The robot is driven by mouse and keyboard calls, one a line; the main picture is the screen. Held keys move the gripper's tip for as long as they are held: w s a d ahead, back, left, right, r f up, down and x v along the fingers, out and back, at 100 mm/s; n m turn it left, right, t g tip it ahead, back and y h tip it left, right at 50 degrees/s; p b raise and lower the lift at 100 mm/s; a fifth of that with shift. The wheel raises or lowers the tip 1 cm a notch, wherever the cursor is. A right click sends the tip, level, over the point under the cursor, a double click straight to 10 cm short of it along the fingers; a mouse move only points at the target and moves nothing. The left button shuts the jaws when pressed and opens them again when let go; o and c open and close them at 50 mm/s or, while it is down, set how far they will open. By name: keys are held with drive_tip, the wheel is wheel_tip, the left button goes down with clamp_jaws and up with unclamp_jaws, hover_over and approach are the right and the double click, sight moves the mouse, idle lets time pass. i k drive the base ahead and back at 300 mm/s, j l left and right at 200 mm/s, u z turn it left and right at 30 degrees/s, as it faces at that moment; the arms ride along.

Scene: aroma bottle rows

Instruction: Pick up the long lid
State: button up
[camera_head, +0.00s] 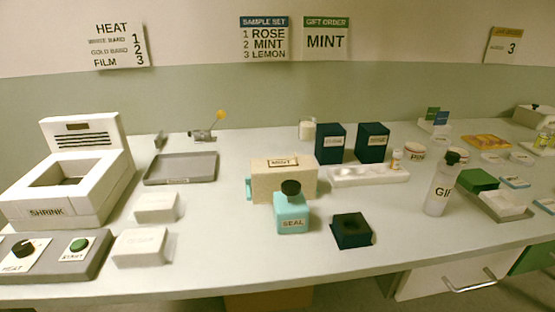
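No piece is plainly marked as the long lid, and I cannot tell for certain which it is. A long white holder (367,176) with round recesses lies right of centre, with a small bottle (396,160) at its right end. A green flat-topped piece (478,181) sits at the right beside a pale open tray (504,207). My gripper is not in view.
Two dark boxes (330,142) stand behind the holder. A SHRINK machine (62,185) and a grey tray (181,168) fill the left. The front centre-right tabletop is clear.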

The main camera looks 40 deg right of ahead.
sight(266, 180)
drive_tip(key=i+j+z, duration=0.2)
drive_tip(key=j, duration=0.2)
drive_tip(key=i+j+z, duration=0.2)
drive_tip(key=j, duration=0.2)
drive_tip(key=j+z, duration=0.2)
drive_tip(key=j, duration=0.2)
